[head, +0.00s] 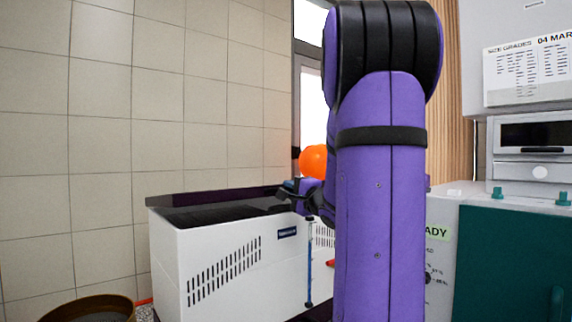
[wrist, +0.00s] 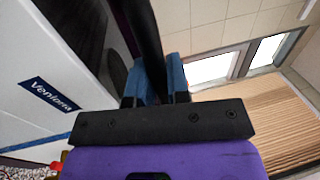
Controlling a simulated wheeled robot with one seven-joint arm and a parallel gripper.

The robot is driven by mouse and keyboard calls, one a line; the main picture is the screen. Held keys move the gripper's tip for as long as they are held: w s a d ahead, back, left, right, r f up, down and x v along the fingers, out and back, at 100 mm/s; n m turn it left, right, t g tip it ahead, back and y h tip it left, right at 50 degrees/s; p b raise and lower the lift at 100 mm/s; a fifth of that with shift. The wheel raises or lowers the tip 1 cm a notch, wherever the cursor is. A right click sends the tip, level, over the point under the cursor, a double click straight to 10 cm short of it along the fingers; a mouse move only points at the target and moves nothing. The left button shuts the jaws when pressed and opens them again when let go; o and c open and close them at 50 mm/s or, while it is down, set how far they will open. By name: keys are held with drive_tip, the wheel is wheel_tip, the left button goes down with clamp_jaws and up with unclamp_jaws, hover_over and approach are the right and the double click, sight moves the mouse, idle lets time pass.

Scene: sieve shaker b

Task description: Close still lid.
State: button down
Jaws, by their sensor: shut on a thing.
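The still is a white box (head: 190,265) with slotted vents, left of centre in the head view. Its white side with a "Ventoria"-like label (wrist: 47,95) fills the left of the wrist view. A dark lid (head: 225,194) lies low over its dark top, and I cannot tell whether it is fully down. My gripper (head: 288,191) is at the right end of the lid. In the wrist view its blue fingers (wrist: 157,78) are shut on a black bar (wrist: 146,35), apparently the lid's edge or handle. My arm hides part of the still's right side.
A teal and grey cabinet (head: 505,265) with a shaker-like unit stands at the right. A brown round container (head: 95,308) is at the lower left. An orange ball-like thing (head: 313,160) shows behind my arm. A tiled wall (head: 160,110) stands behind the still.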

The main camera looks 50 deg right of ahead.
drive_tip(key=f, duration=0.6)
drive_tip(key=shift+s+a+f, duration=0.2)
drive_tip(key=shift+s+f, duration=0.1)
drive_tip(key=shift+f, duration=0.1)
drive_tip(key=shift+f, duration=0.1)
drive_tip(key=c, duration=1.4)
unclamp_jaws()
drive_tip(key=shift+s, duration=0.15)
drive_tip(key=v, duration=1)
drive_tip(key=shift+s, duration=0.3)
